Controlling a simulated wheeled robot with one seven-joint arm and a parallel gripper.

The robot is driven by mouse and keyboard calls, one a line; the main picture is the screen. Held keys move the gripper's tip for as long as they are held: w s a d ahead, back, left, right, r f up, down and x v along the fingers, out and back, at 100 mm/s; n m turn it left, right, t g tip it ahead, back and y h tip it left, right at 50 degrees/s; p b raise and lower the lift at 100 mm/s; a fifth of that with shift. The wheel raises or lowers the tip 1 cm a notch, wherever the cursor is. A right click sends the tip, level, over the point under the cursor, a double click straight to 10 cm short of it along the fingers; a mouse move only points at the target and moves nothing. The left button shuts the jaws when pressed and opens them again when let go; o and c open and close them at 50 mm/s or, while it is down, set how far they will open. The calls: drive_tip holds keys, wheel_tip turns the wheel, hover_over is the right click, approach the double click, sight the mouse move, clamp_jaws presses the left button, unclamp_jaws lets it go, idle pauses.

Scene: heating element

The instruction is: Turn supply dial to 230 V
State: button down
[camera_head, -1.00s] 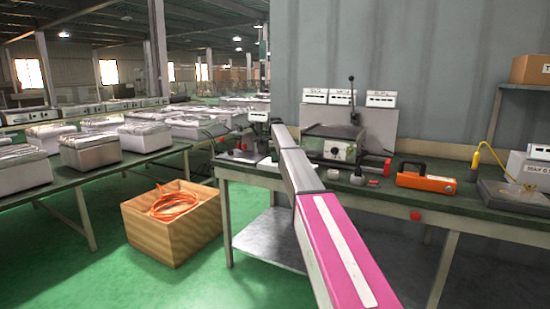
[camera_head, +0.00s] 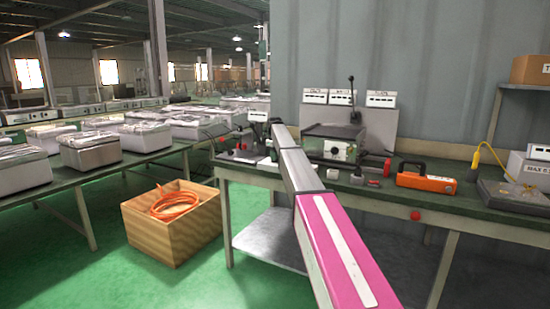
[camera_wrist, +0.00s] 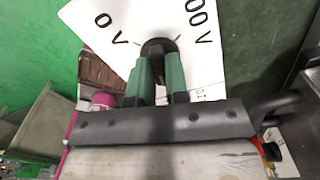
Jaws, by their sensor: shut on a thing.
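The supply dial (camera_wrist: 158,46) is a black round knob on a white scale plate (camera_wrist: 140,17) in the wrist view. The plate shows "0 V" at left and a partly cut-off marking ending in "00 V" at right. Another marking below right is mostly hidden. My gripper (camera_wrist: 158,64) has its two green fingers closed on the dial's sides. The fingers and palm cover the lower part of the plate, and I cannot read the dial's setting. In the head view my arm hides the dial and the fingers.
The green workbench (camera_head: 385,199) holds a press-like device (camera_head: 333,140), an orange tool (camera_head: 426,179) and small red and grey parts right of my arm. A wooden crate (camera_head: 172,240) with orange cable stands on the floor at left. Green floor is free in front of it.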

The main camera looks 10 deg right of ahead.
idle(0.4)
drive_tip(key=c, duration=1.1)
unclamp_jaws()
wheel_tip(320, 180, up, 11)
drive_tip(key=shift+f, duration=0.1)
